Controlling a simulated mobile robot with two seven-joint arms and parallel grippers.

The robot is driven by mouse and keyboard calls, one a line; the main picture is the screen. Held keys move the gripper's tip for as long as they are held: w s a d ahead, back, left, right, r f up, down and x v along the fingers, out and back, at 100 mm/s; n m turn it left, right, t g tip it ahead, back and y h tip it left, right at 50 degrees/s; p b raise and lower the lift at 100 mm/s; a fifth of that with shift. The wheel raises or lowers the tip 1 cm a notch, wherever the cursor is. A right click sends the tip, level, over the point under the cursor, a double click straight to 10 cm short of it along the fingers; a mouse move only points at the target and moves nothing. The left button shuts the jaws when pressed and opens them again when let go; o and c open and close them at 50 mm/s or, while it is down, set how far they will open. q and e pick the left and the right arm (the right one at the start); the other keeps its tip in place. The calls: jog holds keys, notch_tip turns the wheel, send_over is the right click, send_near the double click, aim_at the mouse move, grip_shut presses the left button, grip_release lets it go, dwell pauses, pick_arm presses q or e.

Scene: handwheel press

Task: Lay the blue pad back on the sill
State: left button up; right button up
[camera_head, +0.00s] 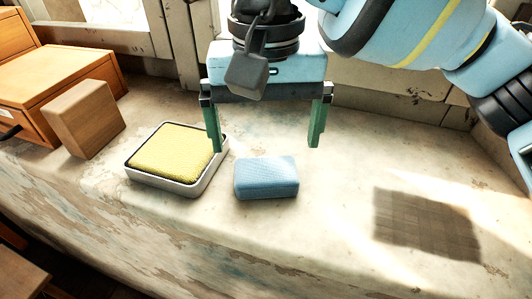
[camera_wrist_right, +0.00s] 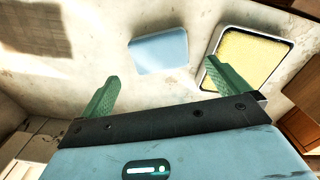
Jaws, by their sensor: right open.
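The blue pad (camera_head: 266,178) lies flat on the worn, pale sill (camera_head: 300,240), to the right of a tray. It also shows in the right wrist view (camera_wrist_right: 158,50), beyond the fingertips. My right gripper (camera_head: 265,147) points down over the sill, behind and above the pad. Its two green fingers are wide apart, with nothing held between them. The right wrist view shows the same open fingers (camera_wrist_right: 162,72), and the pad is apart from them. My left gripper is not in view.
A pale tray (camera_head: 193,187) with a yellow textured pad (camera_head: 172,152) stands close left of the blue pad. A wooden block (camera_head: 84,118) and wooden drawer box (camera_head: 60,83) are farther left. A dark square patch (camera_head: 425,222) lies right. The sill between is clear.

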aim_at(265, 168)
jog(key=shift+r, duration=2.7)
jog(key=shift+f, duration=0.1)
